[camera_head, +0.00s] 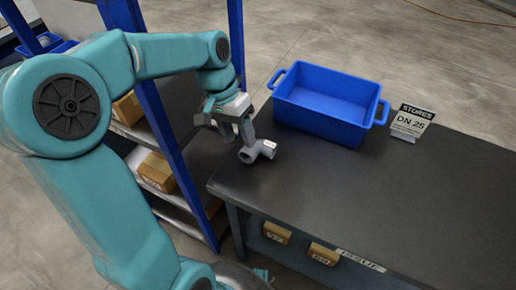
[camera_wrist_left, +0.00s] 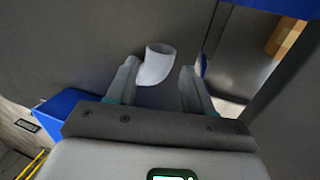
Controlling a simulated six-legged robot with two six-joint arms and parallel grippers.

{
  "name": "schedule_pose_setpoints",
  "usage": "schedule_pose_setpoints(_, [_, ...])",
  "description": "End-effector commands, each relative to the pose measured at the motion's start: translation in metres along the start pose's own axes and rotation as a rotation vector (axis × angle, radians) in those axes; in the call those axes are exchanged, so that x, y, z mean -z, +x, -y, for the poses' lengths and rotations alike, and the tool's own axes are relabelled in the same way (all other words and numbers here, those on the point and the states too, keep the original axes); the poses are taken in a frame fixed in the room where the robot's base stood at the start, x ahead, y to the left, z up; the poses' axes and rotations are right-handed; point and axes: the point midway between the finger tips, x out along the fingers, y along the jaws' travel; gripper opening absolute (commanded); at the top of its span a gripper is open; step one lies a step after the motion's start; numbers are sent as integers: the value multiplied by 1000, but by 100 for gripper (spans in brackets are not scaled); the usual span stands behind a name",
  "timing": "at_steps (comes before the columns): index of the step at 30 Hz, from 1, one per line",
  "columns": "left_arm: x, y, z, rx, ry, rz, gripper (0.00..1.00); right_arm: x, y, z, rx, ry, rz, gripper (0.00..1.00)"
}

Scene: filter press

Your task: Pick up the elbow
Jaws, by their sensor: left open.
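The elbow (camera_head: 261,150) is a small grey pipe fitting on the dark bench top, near its left end. In the left wrist view the elbow (camera_wrist_left: 153,67) looks pale and curved, and shows between the fingertips, closer to the left finger. My left gripper (camera_head: 235,130) points down just above and beside the elbow, with its fingers apart. The left gripper's fingers (camera_wrist_left: 160,76) also show in the wrist view, with nothing clamped between them. I cannot tell whether a finger touches the elbow. My right gripper is not in view.
A blue bin (camera_head: 325,104) with handles stands on the bench (camera_head: 400,210) right of the elbow. A "STORES DN 25" card (camera_head: 411,120) stands beside the bin. A blue-framed shelf with cardboard boxes (camera_head: 156,171) is at the left. The bench's right part is clear.

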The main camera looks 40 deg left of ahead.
Motion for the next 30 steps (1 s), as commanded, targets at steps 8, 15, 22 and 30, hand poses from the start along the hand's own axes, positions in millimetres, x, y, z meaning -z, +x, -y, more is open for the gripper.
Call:
schedule_pose_setpoints(8, [0,33,2,-1,-1,4,52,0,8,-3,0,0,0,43])
schedule_pose_setpoints(15, [4,62,4,0,-2,0,52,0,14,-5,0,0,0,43])
schedule_pose_setpoints(22, [5,62,5,0,-1,0,52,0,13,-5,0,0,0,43])
schedule_pose_setpoints(30, [5,62,5,0,-1,-1,13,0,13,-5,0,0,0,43])
